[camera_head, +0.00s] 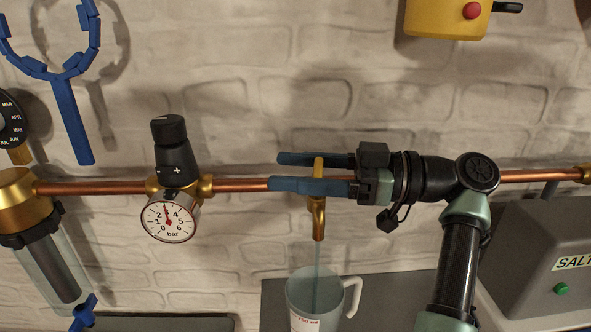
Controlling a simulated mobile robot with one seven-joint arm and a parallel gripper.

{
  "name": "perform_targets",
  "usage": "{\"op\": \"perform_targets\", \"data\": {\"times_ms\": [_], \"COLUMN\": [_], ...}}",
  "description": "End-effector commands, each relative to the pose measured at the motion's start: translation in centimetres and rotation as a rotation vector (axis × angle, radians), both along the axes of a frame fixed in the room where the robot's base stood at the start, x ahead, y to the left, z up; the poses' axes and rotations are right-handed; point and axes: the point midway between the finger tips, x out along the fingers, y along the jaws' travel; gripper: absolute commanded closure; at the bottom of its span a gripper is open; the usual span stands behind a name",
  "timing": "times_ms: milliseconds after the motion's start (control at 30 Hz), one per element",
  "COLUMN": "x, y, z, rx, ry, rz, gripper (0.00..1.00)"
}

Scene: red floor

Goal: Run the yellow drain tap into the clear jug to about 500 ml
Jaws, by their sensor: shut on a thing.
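The yellow drain tap (318,222) hangs from the copper pipe near the middle of the view, its spout pointing down. My gripper (276,171) comes in from the right and is shut on the tap's upper part, a blue finger on either side; the fingers partly hide it. A thin stream of water (317,268) runs straight down from the spout into the clear jug (297,296). The jug stands upright under the tap, its handle to the right. Its lower part is cut off by the picture's edge, and I cannot read the water level.
A copper pipe (100,187) runs along the brick wall. A pressure gauge (168,219) with a black knob (173,150) is left of the tap. A filter housing (50,265) with a blue tap (84,314) is far left. A grey salt box (540,245) stands right.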

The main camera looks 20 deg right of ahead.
Motion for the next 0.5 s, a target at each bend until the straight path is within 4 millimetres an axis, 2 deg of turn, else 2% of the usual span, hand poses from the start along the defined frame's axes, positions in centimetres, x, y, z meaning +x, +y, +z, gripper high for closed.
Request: {"op": "perform_targets", "data": {"times_ms": [133, 167, 300, 500], "x": [0.02, 0.02, 0.03, 0.02], "y": [0.09, 0.09, 0.08, 0.04], "z": [-0.07, -0.07, -0.06, -0.05], "rx": [0.0, 0.0, 0.0, 0.0], "ry": [0.003, 0.004, 0.002, 0.002], "rz": [0.001, 0.001, 0.001, 0.0], "gripper": [0.88, 0.27, 0.03, 0.03]}}
